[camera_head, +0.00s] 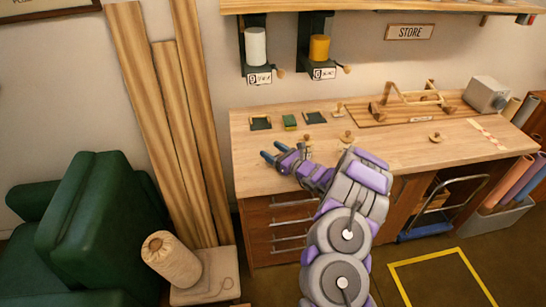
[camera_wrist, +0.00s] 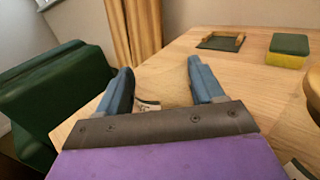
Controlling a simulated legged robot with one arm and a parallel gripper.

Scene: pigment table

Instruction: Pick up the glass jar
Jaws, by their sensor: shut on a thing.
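My gripper (camera_head: 273,152) is over the left front part of the wooden worktop, its blue fingers pointing left. In the wrist view the two fingers (camera_wrist: 160,72) stand apart, shut on the glass jar. Little of the jar shows: a small pale patch with dark marks, like a label (camera_wrist: 148,105), lies low between the fingers, with faint clear glass around it. The gripper's dark front bar hides the lower part. In the head view I cannot make out the jar at the fingertips.
The worktop (camera_head: 375,155) holds a dark tray (camera_head: 260,123), a green-and-yellow block (camera_head: 290,122) and small wooden knobs near my gripper. A wooden rack (camera_head: 410,103) stands further right. A green armchair (camera_head: 85,220) and tall planks (camera_head: 165,110) are left of the table.

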